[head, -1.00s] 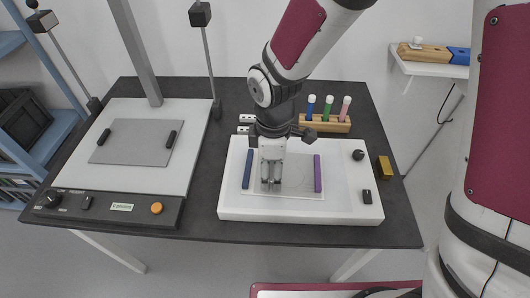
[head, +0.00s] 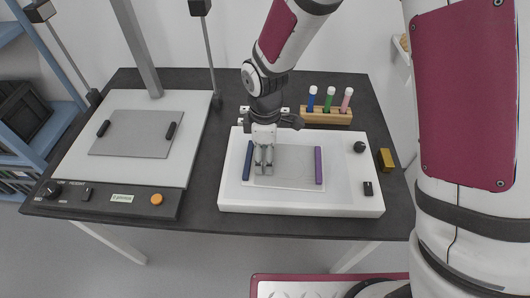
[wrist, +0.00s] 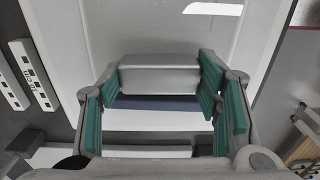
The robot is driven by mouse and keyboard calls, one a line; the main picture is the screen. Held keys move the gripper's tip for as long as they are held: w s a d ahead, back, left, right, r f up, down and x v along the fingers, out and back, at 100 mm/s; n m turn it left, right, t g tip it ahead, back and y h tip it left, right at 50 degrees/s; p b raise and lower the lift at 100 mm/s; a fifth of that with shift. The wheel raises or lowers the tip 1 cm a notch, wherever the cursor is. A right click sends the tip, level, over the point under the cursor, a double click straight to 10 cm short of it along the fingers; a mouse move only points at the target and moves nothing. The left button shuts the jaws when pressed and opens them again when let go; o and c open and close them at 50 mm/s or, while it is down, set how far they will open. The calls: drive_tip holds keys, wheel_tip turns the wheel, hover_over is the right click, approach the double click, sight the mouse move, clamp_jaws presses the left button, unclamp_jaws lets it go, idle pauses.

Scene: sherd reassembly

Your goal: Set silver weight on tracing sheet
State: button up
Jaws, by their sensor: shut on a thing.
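The silver weight (wrist: 160,76) is a pale grey block between my gripper's green-padded fingers in the wrist view. My gripper (head: 263,170) is shut on it, over the left part of the tracing sheet (head: 295,168) in the head view. In that view the weight is hard to tell from the fingers. The sheet lies on the white light box (head: 350,200), with a blue bar (head: 248,160) along its left edge and a purple bar (head: 318,165) along its right edge. The blue bar also shows just below the weight in the wrist view (wrist: 155,104). I cannot tell whether the weight touches the sheet.
A wooden rack (head: 326,116) with capped blue, green and pink tubes stands behind the light box. A brass block (head: 385,160) sits to its right. A copy stand with a grey plate (head: 135,135) fills the table's left side. The sheet's middle is clear.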

drive_tip(key=shift+f, duration=0.2)
drive_tip(key=o, duration=1.5)
drive_tip(key=s+d+r+m+p, duration=0.1)
drive_tip(key=d+r+m, duration=0.15)
drive_tip(key=r, duration=0.65)
drive_tip(key=s+d+r+m, duration=0.1)
drive_tip(key=d+r, duration=0.2)
drive_tip(key=r, duration=0.6)
drive_tip(key=s+d+r+m+t, duration=0.1)
drive_tip(key=s+d+r+m, duration=0.1)
drive_tip(key=s+d+m, duration=0.2)
drive_tip(key=s+d+r+m+t, duration=0.1)
drive_tip(key=s+d+r+m, duration=0.2)
drive_tip(key=s, duration=0.6)
drive_tip(key=s+d+r+m, duration=0.3)
drive_tip(key=s+d+m, duration=0.4)
drive_tip(key=shift+s+d+t, duration=0.25)
drive_tip(key=shift+d+t, duration=0.15)
